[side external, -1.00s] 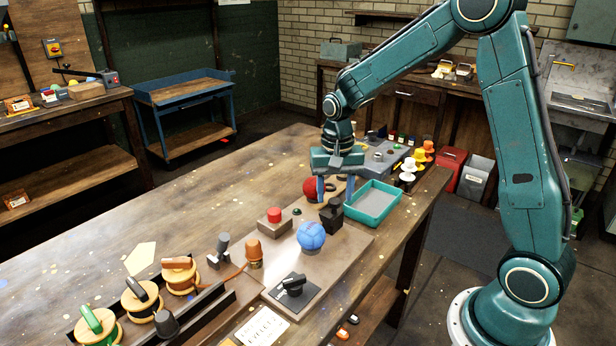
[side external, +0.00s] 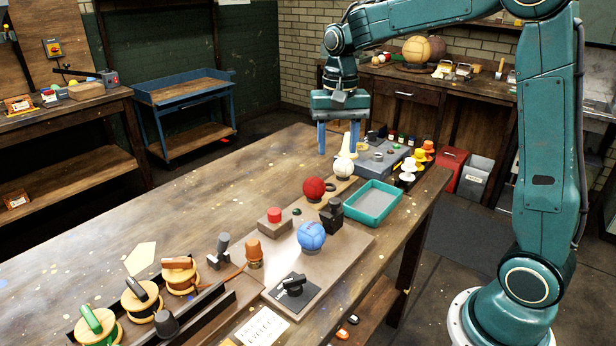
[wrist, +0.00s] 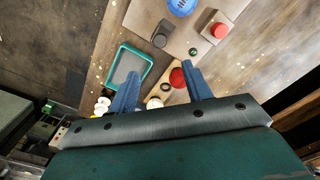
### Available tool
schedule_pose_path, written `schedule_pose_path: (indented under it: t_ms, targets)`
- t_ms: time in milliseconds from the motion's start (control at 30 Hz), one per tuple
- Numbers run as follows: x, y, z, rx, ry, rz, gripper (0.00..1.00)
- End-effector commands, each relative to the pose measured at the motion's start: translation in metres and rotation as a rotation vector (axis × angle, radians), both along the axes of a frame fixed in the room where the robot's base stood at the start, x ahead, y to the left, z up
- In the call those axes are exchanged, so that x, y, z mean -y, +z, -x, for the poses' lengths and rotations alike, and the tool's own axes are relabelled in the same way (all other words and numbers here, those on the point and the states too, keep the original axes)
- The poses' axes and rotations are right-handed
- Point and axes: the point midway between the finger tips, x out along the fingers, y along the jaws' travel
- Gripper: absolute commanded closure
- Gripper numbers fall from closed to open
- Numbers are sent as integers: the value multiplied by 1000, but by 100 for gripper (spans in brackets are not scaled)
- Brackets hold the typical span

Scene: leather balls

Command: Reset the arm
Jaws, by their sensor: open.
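My gripper (side external: 338,152) is open and empty, raised above the far part of the workbench, fingers pointing down. The red ball (side external: 314,189) sits on a small wooden holder on the bench, below and nearer the camera than the fingers. The white ball (side external: 344,167) rests behind it, close to my gripper's right finger in the picture. The blue ball (side external: 311,236) rests on the pale board nearer the camera. The wrist view shows my gripper (wrist: 160,72) with the red ball (wrist: 177,78) between its fingers in the picture, and the white ball (wrist: 154,103) partly hidden.
A teal tray (side external: 394,203) stands empty right of the balls. A black block (side external: 331,217), a red button box (side external: 274,221) and a rotary switch (side external: 292,284) are nearby. A grey box (side external: 376,164) and coloured pots stand behind. The bench's left middle is clear.

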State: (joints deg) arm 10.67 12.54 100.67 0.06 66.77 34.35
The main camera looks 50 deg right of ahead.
Motion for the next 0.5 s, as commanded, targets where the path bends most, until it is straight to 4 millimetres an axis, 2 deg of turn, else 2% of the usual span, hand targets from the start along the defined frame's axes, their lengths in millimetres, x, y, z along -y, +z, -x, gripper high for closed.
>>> schedule_pose_path:
  t_ms: [333, 500]
  targets:
    - [0, 1, 0, 2, 2, 1, 51]
    - [-4, 6, 7, 18, 27, 4, 51]
